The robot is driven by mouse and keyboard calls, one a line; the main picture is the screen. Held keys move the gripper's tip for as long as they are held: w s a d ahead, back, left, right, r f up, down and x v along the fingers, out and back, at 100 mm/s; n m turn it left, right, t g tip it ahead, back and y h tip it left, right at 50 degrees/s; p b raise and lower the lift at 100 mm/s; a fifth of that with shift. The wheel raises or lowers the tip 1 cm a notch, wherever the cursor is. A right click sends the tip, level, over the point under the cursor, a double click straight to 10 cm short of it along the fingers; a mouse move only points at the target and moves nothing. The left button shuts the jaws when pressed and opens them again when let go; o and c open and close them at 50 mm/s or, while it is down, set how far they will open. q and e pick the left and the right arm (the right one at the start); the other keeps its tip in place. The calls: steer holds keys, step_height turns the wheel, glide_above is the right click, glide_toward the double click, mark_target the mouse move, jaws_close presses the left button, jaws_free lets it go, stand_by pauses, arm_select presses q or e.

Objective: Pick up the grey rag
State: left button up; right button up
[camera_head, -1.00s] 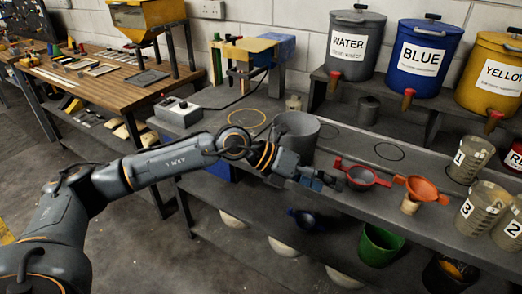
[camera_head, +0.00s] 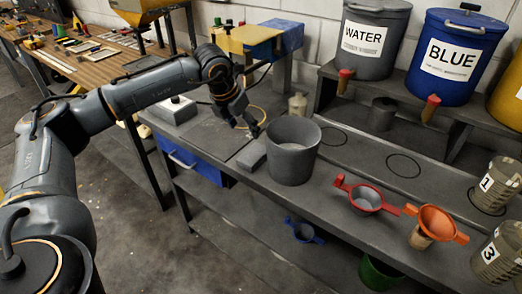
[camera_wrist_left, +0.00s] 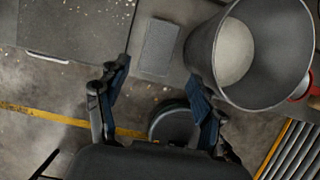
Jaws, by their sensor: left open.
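The grey rag (camera_head: 252,156) looks like a flat folded rectangle on the grey bench, just left of the grey bucket (camera_head: 292,152). In the left wrist view the rag (camera_wrist_left: 158,47) lies ahead of the fingertips, between them from side to side, with the bucket (camera_wrist_left: 262,50) close on its right. My left gripper (camera_head: 251,130) is above the bench, behind and above the rag in the head view, pointing down. Its fingers (camera_wrist_left: 158,85) are spread with nothing between them. My right gripper is not in view.
The bucket's tall wall stands close beside the rag. A pale bottle (camera_head: 298,104) is behind the bucket.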

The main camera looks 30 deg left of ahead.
arm_select(q)
steer(key=p, duration=0.1)
glide_toward(255, 153)
steer(key=shift+f, duration=0.3)
steer(key=shift+x, duration=1.15)
steer(key=shift+w+f, duration=0.15)
steer(key=shift+w, duration=0.15)
steer(key=shift+w+d+f+p, duration=0.1)
steer(key=shift+w+f+p, duration=0.05)
steer(key=shift+f+p, duration=0.6)
steer(key=x, duration=0.2)
steer(key=shift+f+p, duration=0.3)
steer(key=shift+p, duration=0.1)
steer(key=shift+w+f, duration=0.25)
steer(key=shift+f, duration=0.25)
steer(key=c, duration=0.7)
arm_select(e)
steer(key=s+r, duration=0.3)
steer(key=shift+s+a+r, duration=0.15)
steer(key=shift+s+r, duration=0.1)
